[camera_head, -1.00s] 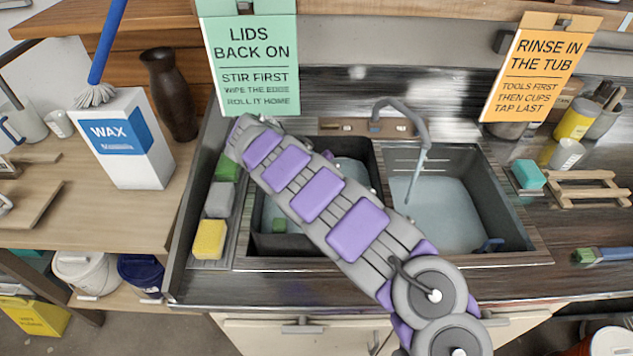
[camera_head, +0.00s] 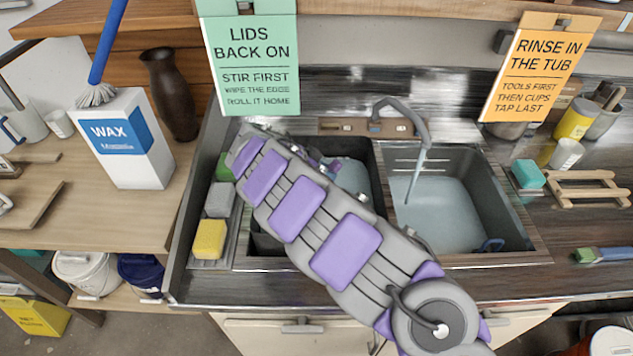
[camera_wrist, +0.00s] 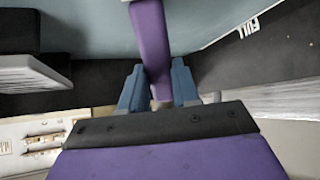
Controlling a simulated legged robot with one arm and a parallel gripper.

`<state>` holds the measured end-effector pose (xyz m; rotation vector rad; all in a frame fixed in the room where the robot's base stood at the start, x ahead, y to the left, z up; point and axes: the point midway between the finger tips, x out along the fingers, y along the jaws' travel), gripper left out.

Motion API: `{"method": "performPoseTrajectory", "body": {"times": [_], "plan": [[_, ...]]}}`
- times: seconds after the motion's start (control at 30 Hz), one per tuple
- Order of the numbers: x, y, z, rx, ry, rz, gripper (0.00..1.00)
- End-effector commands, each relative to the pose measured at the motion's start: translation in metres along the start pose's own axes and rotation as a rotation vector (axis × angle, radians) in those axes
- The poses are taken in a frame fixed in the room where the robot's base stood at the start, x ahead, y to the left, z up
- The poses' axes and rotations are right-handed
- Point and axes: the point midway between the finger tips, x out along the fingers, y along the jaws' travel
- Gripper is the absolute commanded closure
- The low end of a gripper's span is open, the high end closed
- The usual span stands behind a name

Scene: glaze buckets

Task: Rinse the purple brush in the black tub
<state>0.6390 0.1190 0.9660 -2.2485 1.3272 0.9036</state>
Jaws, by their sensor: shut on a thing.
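My gripper (camera_wrist: 159,80) has its blue fingers closed on the purple brush (camera_wrist: 150,40), whose handle runs away from the fingers over pale water. A dark wall with a white "FULL" mark (camera_wrist: 248,27) borders the water. In the head view, the left dark basin, seemingly the black tub (camera_head: 378,185), holds water and is largely covered by my arm. My gripper is mostly hidden there. I cannot tell whether the bristles touch the water.
The right grey basin (camera_head: 505,205) holds water under a running tap (camera_head: 420,130). Green, grey and yellow sponges (camera_head: 209,240) lie left of the sink. A wax box (camera_head: 130,140) and dark vase (camera_head: 168,95) stand further left. A green-tipped brush (camera_head: 603,255) lies on the right counter.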

Motion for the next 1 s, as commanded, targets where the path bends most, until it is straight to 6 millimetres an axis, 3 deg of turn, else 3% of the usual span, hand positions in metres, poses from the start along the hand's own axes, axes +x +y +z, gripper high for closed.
{"method": "performPoseTrajectory", "body": {"times": [0.4,0.6,0.77,1.0], "plan": [[-0.001,-0.041,0.002,-0.003,-0.004,-0.002,1.00],[0.000,-0.050,0.000,0.001,0.000,0.000,1.00],[-0.001,-0.047,-0.001,0.000,0.005,0.001,1.00],[-0.001,-0.026,-0.003,0.004,0.006,0.004,1.00]]}}
